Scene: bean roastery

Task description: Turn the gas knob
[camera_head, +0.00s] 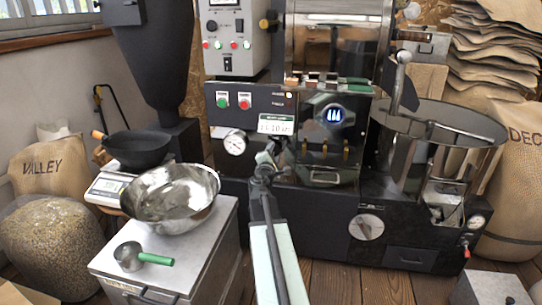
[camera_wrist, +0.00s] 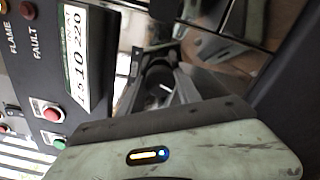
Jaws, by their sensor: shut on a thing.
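My gripper (camera_head: 266,158) is at the front of the roaster's black panel, just below the lit display, at the end of my raised arm. In the wrist view my gripper (camera_wrist: 160,72) is shut on a dark round thing (camera_wrist: 157,80), which appears to be the gas knob. It sits between the two fingers, close to the panel. In the head view my gripper and arm hide most of the knob, so its turn angle cannot be read.
A display (camera_head: 275,125) sits just above my gripper. A pressure gauge (camera_head: 235,143) is to the left, with green and red buttons above it. A steel bowl (camera_head: 170,196) stands on a cabinet at left. The cooling drum (camera_head: 440,125) is at right.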

